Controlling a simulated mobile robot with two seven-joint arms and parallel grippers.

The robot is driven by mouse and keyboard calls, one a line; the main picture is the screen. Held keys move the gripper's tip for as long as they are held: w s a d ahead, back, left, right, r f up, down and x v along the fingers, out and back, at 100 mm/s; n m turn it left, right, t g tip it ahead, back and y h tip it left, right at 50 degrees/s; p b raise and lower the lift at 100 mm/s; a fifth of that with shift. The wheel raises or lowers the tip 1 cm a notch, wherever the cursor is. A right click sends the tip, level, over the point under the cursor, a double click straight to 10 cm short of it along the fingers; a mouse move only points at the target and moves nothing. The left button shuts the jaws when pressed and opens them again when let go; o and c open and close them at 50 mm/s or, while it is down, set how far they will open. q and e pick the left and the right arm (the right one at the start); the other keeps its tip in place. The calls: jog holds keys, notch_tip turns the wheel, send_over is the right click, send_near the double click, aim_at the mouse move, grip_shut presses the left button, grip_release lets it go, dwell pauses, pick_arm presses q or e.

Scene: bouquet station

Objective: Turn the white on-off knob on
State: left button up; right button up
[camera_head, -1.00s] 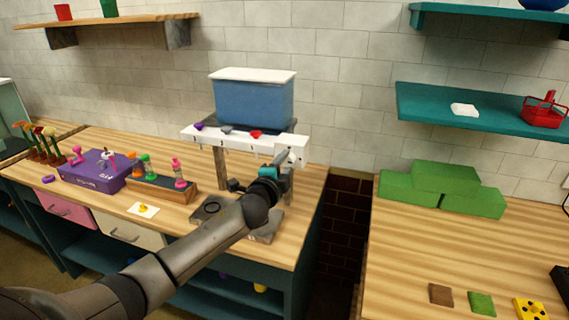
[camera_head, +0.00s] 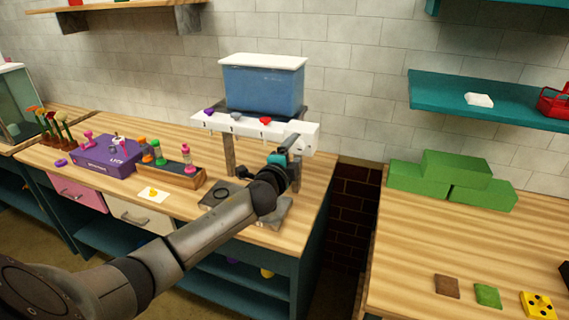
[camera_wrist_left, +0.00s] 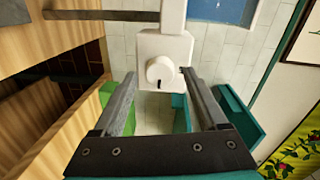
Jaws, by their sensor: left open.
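The white on-off knob (camera_wrist_left: 160,72) is a round dial with a short black mark on its rim. It sits on a white square block (camera_wrist_left: 178,45) in the left wrist view. In the head view the block (camera_head: 303,137) is at the right end of a white rail, and the arm partly covers it. My left gripper (camera_wrist_left: 160,76) is open, with one finger on either side of the knob; gaps show on both sides. In the head view my left gripper (camera_head: 284,158) is just below the block. My right gripper is not in view.
A blue tank (camera_head: 262,88) with a white lid stands above the rail (camera_head: 222,122), which carries small coloured knobs. A purple box (camera_head: 105,160) and a wooden rack (camera_head: 165,182) are to the left. Green blocks (camera_head: 450,180) are on the right table.

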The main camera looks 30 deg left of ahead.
pick_arm(q)
jog(key=b+v, duration=0.1)
jog(key=v, duration=1.4)
jog(key=shift+a, duration=0.1)
